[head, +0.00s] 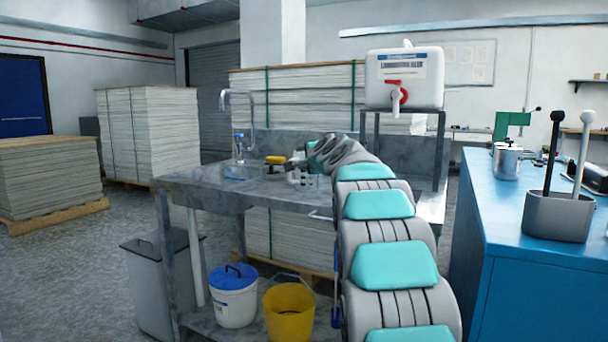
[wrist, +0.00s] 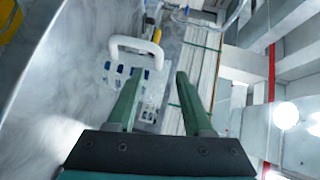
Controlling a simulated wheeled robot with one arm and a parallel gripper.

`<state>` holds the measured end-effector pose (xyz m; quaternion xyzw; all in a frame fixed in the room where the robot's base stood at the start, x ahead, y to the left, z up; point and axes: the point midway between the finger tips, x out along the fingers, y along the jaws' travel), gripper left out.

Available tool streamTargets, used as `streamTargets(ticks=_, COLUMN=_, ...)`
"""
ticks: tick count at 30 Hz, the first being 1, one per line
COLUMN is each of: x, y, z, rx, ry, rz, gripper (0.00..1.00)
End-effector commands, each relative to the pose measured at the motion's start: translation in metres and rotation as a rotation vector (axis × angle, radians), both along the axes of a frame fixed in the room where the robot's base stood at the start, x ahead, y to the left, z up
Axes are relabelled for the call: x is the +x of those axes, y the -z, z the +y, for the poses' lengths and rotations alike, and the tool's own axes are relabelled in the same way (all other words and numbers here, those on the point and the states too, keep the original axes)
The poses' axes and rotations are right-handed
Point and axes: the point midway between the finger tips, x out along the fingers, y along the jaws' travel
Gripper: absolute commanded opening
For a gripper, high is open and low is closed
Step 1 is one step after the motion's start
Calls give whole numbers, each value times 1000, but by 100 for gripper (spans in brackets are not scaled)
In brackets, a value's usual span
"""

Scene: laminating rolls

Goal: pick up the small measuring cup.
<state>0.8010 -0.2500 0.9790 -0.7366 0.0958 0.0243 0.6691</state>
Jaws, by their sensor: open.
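A clear measuring cup (wrist: 111,76) with blue marks and a thick white handle (wrist: 133,44) shows in the wrist view, by my left fingertip. My gripper (wrist: 160,74) is open. Its left finger hides part of the cup, and more blue marks show between the fingers; I cannot tell whether they belong to the same cup. I cannot tell whether the finger touches it. In the head view, a small clear cup (head: 311,183) sits on the grey bench under the end of my arm, which partly hides this area.
The grey bench (head: 210,180) has a tap (head: 252,115), a clear blue-topped item (head: 238,150) and a yellow item (head: 276,160). A white water container (head: 404,75) stands behind. A white bucket (head: 233,300) and yellow bucket (head: 289,312) stand below. A blue cabinet (head: 530,270) is at right.

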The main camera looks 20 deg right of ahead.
Motion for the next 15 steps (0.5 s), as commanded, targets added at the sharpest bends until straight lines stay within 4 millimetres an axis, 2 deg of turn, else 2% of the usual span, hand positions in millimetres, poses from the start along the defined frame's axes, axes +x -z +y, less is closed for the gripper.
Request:
streamTargets(ticks=7, x=29, y=6, z=-3, rx=0, ry=1, rz=2, gripper=51)
streamTargets(ticks=15, x=35, y=8, z=-3, rx=0, ry=0, rz=1, gripper=51)
